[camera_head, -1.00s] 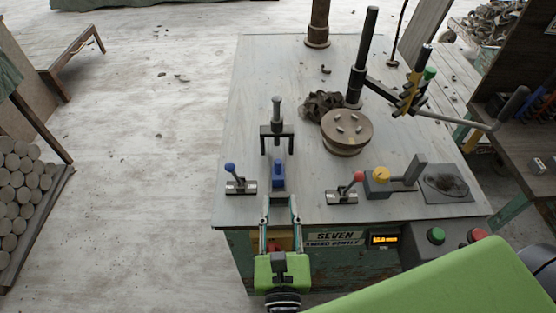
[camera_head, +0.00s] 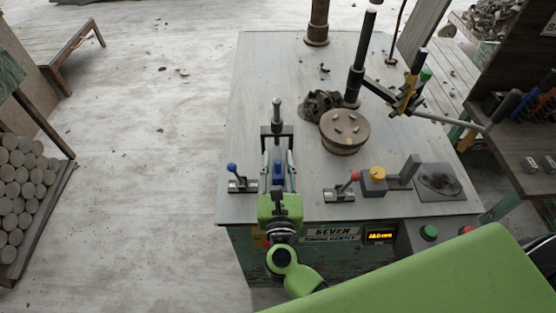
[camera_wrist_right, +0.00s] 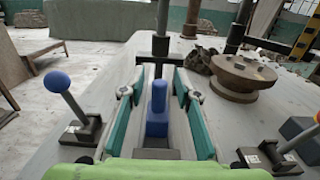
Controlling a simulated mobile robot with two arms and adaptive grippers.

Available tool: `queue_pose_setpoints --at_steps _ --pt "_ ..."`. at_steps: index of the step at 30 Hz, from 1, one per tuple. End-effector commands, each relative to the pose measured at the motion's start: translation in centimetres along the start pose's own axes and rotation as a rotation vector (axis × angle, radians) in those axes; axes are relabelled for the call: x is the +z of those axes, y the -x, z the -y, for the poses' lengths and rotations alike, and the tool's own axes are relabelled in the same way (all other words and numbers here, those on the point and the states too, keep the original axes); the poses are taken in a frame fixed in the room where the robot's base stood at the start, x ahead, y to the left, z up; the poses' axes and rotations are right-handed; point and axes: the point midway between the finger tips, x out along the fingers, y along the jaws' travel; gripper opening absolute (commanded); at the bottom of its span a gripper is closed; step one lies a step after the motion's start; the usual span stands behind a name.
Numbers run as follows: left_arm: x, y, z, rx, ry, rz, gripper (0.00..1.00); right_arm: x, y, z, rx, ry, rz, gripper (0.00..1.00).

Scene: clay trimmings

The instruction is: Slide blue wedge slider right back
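The blue wedge slider (camera_head: 278,168) stands on the machine's tabletop, in front of a dark upright frame with a post (camera_head: 277,118). In the right wrist view the slider (camera_wrist_right: 157,108) is upright, with a taller block rising from a wider base. My right gripper (camera_head: 278,175) reaches in from the front edge, its two fingers on either side of the slider. In the wrist view the fingers (camera_wrist_right: 157,110) are open, with a visible gap on each side of the slider. My left gripper is in neither view.
A blue-knobbed lever (camera_head: 240,181) stands left of the slider and a red-knobbed lever (camera_head: 343,188) right of it. A round turntable (camera_head: 344,131) with clay scraps is farther right. A yellow knob (camera_head: 377,173) and front buttons sit at the right. The left tabletop is clear.

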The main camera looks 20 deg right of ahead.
Motion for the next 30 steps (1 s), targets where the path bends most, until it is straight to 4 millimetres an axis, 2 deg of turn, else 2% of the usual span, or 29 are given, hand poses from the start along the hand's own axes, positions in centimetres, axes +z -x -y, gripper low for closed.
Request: queue_pose_setpoints --at_steps 2,5,6,12,19,26,27,29,30 --pt "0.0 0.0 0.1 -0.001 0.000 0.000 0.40 0.0 0.0 0.0 0.000 0.001 0.000 0.30" --pt "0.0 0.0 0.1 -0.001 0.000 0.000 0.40 0.0 0.0 0.0 0.000 0.001 0.001 0.04" --pt "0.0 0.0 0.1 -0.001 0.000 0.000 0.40 0.0 0.0 0.0 0.000 0.001 0.001 0.00" --pt "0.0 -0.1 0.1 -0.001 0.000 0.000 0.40 0.0 -0.2 0.0 0.000 0.001 0.001 0.00" --pt "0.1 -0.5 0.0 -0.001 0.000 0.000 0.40 0.0 -3.1 0.0 -0.002 0.000 0.002 0.00" --pt "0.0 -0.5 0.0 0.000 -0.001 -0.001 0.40 0.0 -3.1 0.0 0.000 0.002 0.000 0.00" --pt "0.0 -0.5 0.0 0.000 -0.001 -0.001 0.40 0.0 -3.1 0.0 0.000 0.002 0.000 0.15" --pt "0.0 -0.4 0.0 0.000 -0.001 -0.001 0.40 0.0 -3.1 0.0 0.000 0.001 0.000 0.30" --pt "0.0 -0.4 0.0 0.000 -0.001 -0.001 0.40 0.0 -3.1 0.0 0.000 0.001 0.000 0.30"
